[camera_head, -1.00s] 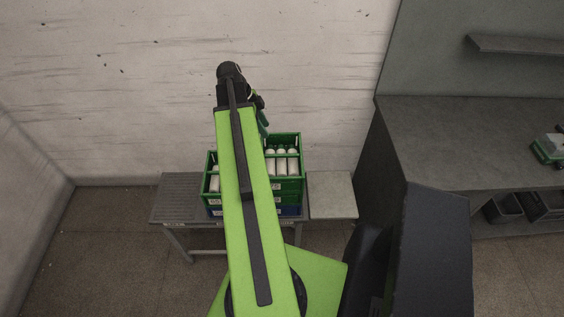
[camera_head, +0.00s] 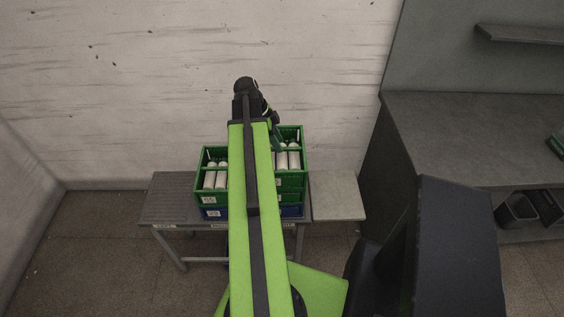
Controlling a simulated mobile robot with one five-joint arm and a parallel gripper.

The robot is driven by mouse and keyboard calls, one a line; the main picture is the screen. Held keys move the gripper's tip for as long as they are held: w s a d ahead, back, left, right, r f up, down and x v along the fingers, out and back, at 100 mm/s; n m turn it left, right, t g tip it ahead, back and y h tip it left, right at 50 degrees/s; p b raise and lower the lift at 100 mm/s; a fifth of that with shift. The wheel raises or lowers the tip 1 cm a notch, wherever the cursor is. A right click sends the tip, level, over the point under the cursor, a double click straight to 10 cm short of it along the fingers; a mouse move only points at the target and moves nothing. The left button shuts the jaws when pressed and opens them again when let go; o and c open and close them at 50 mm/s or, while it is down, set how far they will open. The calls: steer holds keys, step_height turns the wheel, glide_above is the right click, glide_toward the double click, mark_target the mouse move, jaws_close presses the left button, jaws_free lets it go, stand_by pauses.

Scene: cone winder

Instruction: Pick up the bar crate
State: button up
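Green crates holding white cylinders sit on top of blue crates on a small grey table (camera_head: 165,205) by the wall. The left green crate (camera_head: 208,198) and the right green crate (camera_head: 292,183) show on either side of my arm, which hides their middle. The right one reaches higher. I cannot tell which is the bar crate.
A pale side panel (camera_head: 338,196) joins the table on the right and is bare. A grey workbench (camera_head: 470,140) with a shelf (camera_head: 525,38) above and dark bins (camera_head: 518,210) below stands at the right. The wall is close behind the table. Floor is clear at left.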

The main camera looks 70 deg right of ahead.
mark_target(282, 156)
steer(key=b+x, duration=0.3)
steer(key=x, duration=0.1)
steer(key=shift+d+f, duration=0.1)
steer(key=shift+f, duration=0.2)
steer(key=shift+r, duration=0.2)
jaws_close()
stand_by(0.8)
